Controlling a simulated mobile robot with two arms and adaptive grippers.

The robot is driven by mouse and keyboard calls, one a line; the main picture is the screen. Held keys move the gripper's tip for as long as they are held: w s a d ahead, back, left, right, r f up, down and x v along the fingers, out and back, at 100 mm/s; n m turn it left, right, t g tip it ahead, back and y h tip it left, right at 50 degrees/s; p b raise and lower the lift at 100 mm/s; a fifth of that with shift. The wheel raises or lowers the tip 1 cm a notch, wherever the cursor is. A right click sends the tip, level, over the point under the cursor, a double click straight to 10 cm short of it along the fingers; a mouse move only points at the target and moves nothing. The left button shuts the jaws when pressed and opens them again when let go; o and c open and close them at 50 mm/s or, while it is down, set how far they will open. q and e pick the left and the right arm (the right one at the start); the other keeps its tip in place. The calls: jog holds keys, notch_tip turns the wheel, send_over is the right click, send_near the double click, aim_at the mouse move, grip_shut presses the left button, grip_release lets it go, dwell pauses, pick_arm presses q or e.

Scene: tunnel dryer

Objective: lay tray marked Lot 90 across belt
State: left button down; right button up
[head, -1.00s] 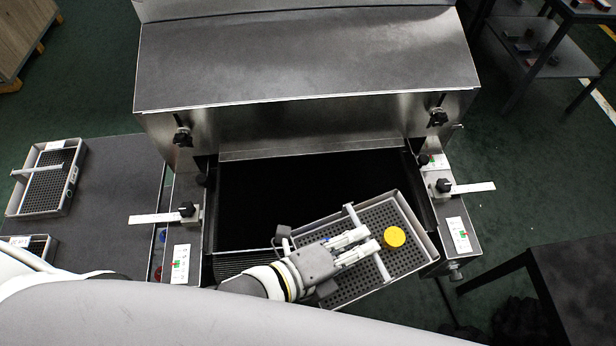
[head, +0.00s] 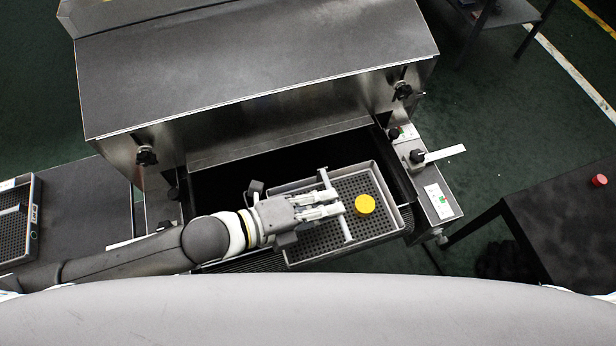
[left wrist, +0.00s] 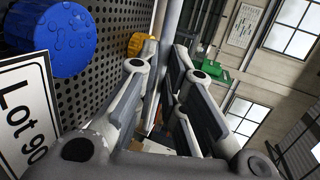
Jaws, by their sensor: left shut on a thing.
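The grey perforated tray (head: 378,226) holds a yellow round piece (head: 365,204). In the left wrist view, a plate on it reads Lot 90 (left wrist: 25,112), beside a wet blue round piece (left wrist: 52,40); the gripper hides this side in the head view. My left gripper (head: 341,201) is shut on the tray's crossbar (head: 327,183). The tray is over the dark belt (head: 252,263) at the dryer's mouth, its long sides about parallel to the hood's front edge. I cannot tell whether it touches the belt. My right gripper is not in view.
The metal dryer hood (head: 260,65) stands just behind the tray. A side rail with a lever (head: 445,154) lies to the right. A dark table with a red button (head: 599,180) is at the right; another perforated tray (head: 17,225) lies on the left table (head: 88,210).

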pick_arm(q)
jog(key=w+a+b, duration=0.3)
jog(key=w+b, duration=0.1)
jog(key=w, duration=0.5)
notch_tip(320, 180, down, 7)
jog(key=b, duration=0.5)
jog(key=shift+w+r, duration=0.1)
jog(key=shift+w, duration=0.05)
jog(key=shift+w+b, duration=0.15)
jog(key=shift+b, duration=0.2)
